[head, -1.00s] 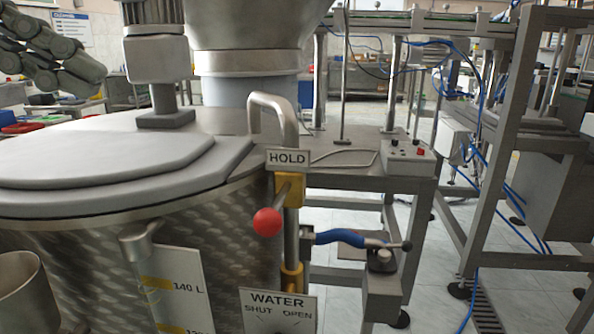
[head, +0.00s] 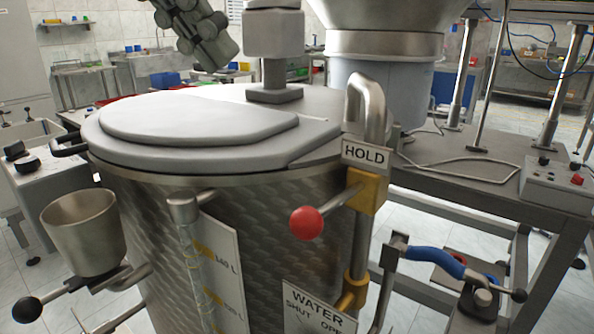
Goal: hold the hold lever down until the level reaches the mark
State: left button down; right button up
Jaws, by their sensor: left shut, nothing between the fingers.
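The hold lever (head: 306,223) is a short rod with a red ball. It sticks out from a yellow bracket (head: 367,190) under the HOLD sign (head: 366,154) on the front of the steel vat (head: 250,230). The level gauge (head: 190,240) is an upright tube beside a white scale plate (head: 225,265) with yellow bands and a 140 L label. I cannot tell the liquid level in it. My left gripper (head: 212,58) is shut and empty at the top of the view, above and behind the vat lid, well apart from the lever. My right gripper is out of view.
A WATER sign (head: 315,312) reads SHUT and OPEN low on the vat. A blue-handled lever (head: 435,260) stands right of it. A steel cup (head: 85,232) is at the left.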

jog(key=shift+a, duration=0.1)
pick_arm(q)
send_near(337, 199)
jog(key=f, duration=0.1)
jog(key=s+f, duration=0.1)
jog(key=f, duration=0.2)
jog(key=shift+s, duration=0.3)
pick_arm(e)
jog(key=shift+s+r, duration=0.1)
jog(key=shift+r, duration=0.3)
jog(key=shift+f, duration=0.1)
